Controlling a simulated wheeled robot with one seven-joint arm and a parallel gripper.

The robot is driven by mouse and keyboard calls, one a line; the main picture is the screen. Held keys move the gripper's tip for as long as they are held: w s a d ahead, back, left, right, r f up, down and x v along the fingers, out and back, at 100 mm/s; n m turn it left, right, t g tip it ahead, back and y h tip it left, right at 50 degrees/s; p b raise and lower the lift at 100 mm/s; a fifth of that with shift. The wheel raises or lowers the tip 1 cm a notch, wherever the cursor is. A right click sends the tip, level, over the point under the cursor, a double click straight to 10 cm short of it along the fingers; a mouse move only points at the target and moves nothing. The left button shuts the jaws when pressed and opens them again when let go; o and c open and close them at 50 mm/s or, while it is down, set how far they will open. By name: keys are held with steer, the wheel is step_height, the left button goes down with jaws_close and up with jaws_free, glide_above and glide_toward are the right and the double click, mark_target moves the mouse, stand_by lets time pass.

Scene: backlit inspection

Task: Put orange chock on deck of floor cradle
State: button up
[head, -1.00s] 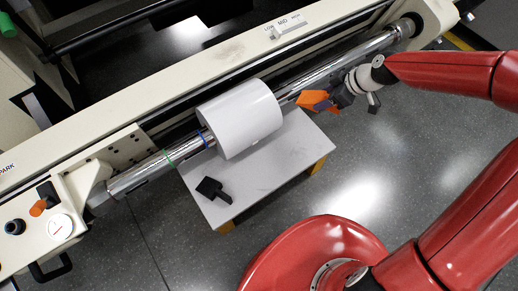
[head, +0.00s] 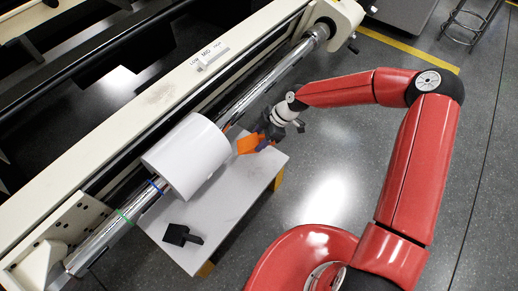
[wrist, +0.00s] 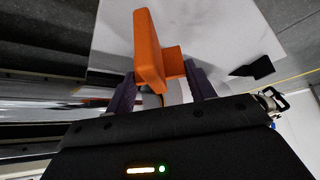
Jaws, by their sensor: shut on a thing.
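The orange chock (head: 248,145) is in my gripper (head: 264,133), at the far right end of the floor cradle's pale deck (head: 228,200). In the wrist view the chock (wrist: 149,52) stands out beyond the two dark purple fingers of my gripper (wrist: 160,92), with its block part between them. The pale deck (wrist: 215,25) lies behind it there. The chock appears over the deck's far end, beside the white roll; I cannot tell whether it touches the deck. Part of it is hidden by the gripper in the head view.
The white roll (head: 187,157) sits on a shiny shaft (head: 262,80) along the machine, overhanging the deck's left side. A black chock (head: 180,235) lies on the deck's near part. The deck's middle is clear. Open floor (head: 335,165) lies to the right.

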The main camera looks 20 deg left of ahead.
steer(key=shift+f, duration=3.4)
steer(key=shift+f+b, duration=0.15)
steer(key=shift+b, duration=0.2)
steer(key=o, duration=1.1)
steer(key=shift+c, duration=0.2)
